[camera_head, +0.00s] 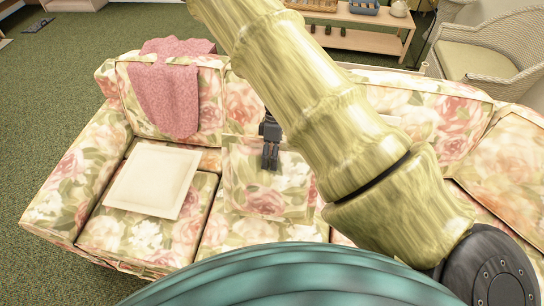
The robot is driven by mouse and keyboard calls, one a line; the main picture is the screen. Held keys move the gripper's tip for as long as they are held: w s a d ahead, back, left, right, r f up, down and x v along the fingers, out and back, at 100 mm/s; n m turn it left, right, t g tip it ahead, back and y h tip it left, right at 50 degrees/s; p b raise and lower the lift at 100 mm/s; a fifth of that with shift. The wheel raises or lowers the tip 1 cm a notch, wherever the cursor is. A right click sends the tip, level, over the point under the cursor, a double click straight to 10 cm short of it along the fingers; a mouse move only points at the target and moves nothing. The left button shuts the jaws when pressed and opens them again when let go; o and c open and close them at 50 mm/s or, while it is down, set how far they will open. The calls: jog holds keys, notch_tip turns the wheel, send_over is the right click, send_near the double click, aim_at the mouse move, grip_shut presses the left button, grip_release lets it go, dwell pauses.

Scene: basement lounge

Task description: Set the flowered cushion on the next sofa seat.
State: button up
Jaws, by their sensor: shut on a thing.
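The flowered cushion (266,198) is square, with pink roses and green leaves on cream. It shows over the middle part of the flowered sofa (60,200), whose fabric matches it closely. My gripper (270,163) is shut on the cushion's upper part, its dark fingers pointing down. I cannot tell whether the cushion's lower edge touches the seat or hangs just above it. The left sofa seat (150,235) carries a plain cream cushion (153,180). My arm hides much of the sofa's right side.
A pink throw (172,90) hangs over the left backrest. Behind the sofa stands a low wooden table (350,42) with items on it. A wicker armchair (480,65) is at the back right. Open green carpet (60,85) lies to the left.

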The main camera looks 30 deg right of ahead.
jog(key=shift+f+b, duration=2.05)
jog(key=shift+f, duration=0.75)
jog(key=o, duration=1.2)
jog(key=shift+r, duration=0.1)
jog(key=v, duration=1.1)
jog(key=shift+r, duration=0.4)
jog(key=shift+w+d, duration=0.1)
